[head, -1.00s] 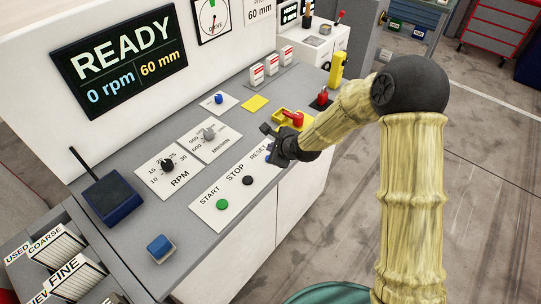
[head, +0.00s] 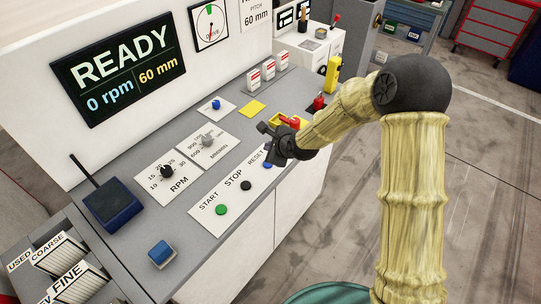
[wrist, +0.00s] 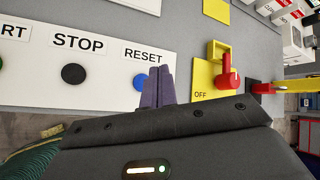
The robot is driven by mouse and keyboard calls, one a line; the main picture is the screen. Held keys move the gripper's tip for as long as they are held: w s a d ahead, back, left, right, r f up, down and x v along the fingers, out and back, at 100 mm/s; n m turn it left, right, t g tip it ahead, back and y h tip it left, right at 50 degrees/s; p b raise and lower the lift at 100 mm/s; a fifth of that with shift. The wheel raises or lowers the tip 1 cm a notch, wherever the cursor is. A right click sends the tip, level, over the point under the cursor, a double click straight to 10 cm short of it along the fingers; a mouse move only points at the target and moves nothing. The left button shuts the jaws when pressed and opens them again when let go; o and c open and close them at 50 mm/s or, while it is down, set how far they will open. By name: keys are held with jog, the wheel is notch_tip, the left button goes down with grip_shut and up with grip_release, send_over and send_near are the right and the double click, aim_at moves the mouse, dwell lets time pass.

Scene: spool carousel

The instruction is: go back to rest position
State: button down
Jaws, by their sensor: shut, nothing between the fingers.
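My gripper (head: 272,142) is shut and empty over the front right part of the grey control desk. In the wrist view its two purple-grey fingers (wrist: 159,86) lie together in front of the blue RESET button (wrist: 141,81) and partly cover it. The blue button also shows in the head view (head: 267,164), just below the gripper. I cannot tell exactly how far above the panel the fingertips are. My arm is bent and reaches in from the right.
A yellow OFF switch with a red handle (wrist: 229,82) stands close to the right of the fingers. The STOP button (wrist: 73,74) and green START button (head: 221,210) are to the left. The display (head: 118,65) reads READY, 0 rpm. Open floor (head: 480,190) lies right of the desk.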

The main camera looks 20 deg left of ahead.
jog(key=s+d+r+n+h, duration=0.25)
jog(key=d+n, duration=0.25)
jog(key=d, duration=0.5)
jog(key=s+d+r+n+h, duration=0.2)
jog(key=s+d+r+n, duration=0.15)
jog(key=d, duration=0.55)
jog(key=s+d+r+n+g+h, duration=0.2)
jog(key=s+d+n, duration=0.6)
jog(key=s+d, duration=0.5)
jog(key=shift+s+d+r+n+g, duration=0.25)
jog(key=shift+d+r+n+g, duration=0.1)
jog(key=shift+g, duration=0.35)
jog(key=shift+h, duration=0.25)
jog(key=shift+w, duration=0.1)
